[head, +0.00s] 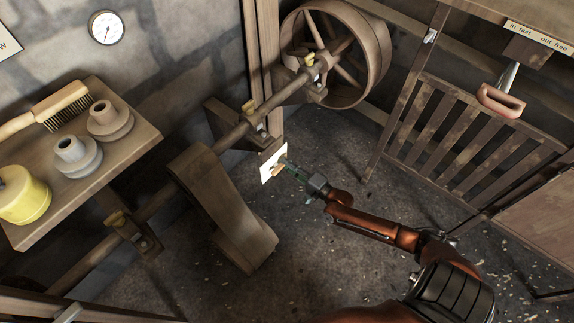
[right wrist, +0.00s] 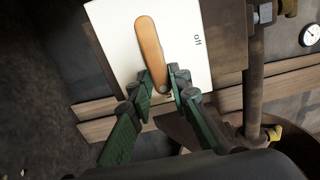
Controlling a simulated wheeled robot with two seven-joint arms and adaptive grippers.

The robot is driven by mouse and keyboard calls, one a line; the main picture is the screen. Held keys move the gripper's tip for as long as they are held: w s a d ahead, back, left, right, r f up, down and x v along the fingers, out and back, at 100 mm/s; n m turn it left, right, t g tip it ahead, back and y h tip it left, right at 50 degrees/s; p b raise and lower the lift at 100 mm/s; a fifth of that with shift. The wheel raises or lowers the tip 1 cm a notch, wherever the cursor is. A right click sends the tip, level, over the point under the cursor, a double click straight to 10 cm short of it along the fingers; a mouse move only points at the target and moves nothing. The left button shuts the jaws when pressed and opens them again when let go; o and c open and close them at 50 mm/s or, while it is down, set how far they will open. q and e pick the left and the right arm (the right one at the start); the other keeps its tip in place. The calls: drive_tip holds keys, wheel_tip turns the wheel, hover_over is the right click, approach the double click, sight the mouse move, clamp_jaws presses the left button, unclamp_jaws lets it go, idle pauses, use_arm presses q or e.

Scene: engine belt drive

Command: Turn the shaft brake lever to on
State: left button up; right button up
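The shaft brake lever (right wrist: 149,45) is a rounded orange-brown wooden bar on a white plate (right wrist: 112,40). In the right wrist view it slants from the plate's upper part down to between my fingers. The word "off" stands to the lever's right; a second label by its lower end is mostly hidden. My right gripper (right wrist: 162,84) has its green fingertips close on both sides of the lever's lower end and looks closed on it. In the head view the right gripper (head: 284,168) is at the white plate (head: 267,173). My left gripper is not in view.
A line shaft (head: 235,133) with a spoked wheel (head: 374,55) runs past the plate. A belt-like wooden piece (head: 220,205) stands left of my right gripper. A shelf (head: 142,140) holds a brush, pulleys and a yellow can. A slatted gate (head: 440,130) stands right; floor between is open.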

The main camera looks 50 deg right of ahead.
drive_tip(key=o, duration=0.3)
drive_tip(key=s, duration=0.8)
drive_tip(key=s+d, duration=0.1)
drive_tip(key=s, duration=0.3)
idle(0.7)
